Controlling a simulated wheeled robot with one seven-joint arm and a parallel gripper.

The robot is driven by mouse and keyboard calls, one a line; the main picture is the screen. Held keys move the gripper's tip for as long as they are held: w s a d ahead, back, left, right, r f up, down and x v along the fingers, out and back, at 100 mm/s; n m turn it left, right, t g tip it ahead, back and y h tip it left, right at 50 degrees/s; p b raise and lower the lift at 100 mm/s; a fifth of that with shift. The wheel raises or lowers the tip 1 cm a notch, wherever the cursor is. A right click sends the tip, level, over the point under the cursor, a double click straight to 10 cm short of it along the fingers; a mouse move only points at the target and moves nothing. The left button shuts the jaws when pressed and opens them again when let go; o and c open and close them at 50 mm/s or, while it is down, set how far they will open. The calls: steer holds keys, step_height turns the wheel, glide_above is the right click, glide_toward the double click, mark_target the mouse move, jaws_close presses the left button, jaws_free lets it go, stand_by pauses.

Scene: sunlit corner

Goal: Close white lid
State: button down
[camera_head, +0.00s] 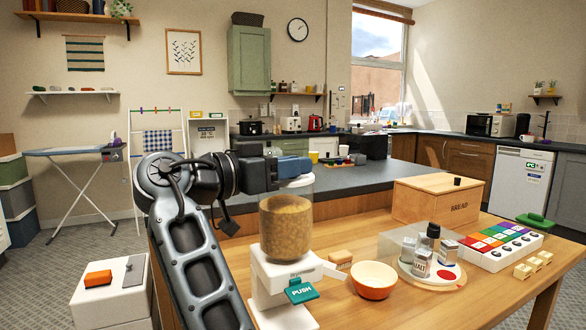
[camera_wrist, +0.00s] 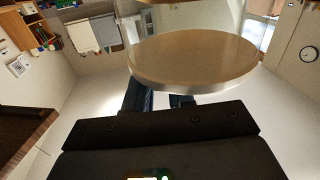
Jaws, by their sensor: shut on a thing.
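A dispenser (camera_head: 286,228) with a clear jar of brown grains stands on the near left part of the wooden table. Its white lid (camera_head: 298,182) is at the top of the jar, partly hidden by my gripper. My gripper (camera_head: 295,167) reaches in from the left, with its blue fingers at the lid, shut on it. In the wrist view, the fingers (camera_wrist: 160,100) meet the near edge below a tan round surface in the clear jar (camera_wrist: 195,62). I cannot tell whether the lid sits flush.
A teal PUSH lever (camera_head: 301,291) sticks out of the dispenser's front. A dark counter lies behind.

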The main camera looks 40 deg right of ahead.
steer(key=shift+f, duration=0.15)
steer(key=c, duration=1.1)
jaws_free()
steer(key=shift+w+a, duration=0.2)
steer(key=shift+a, duration=1.1)
steer(key=shift+w+a, duration=0.2)
steer(key=shift+a, duration=1.05)
steer(key=shift+w+a, duration=0.2)
steer(key=shift+a, duration=1.1)
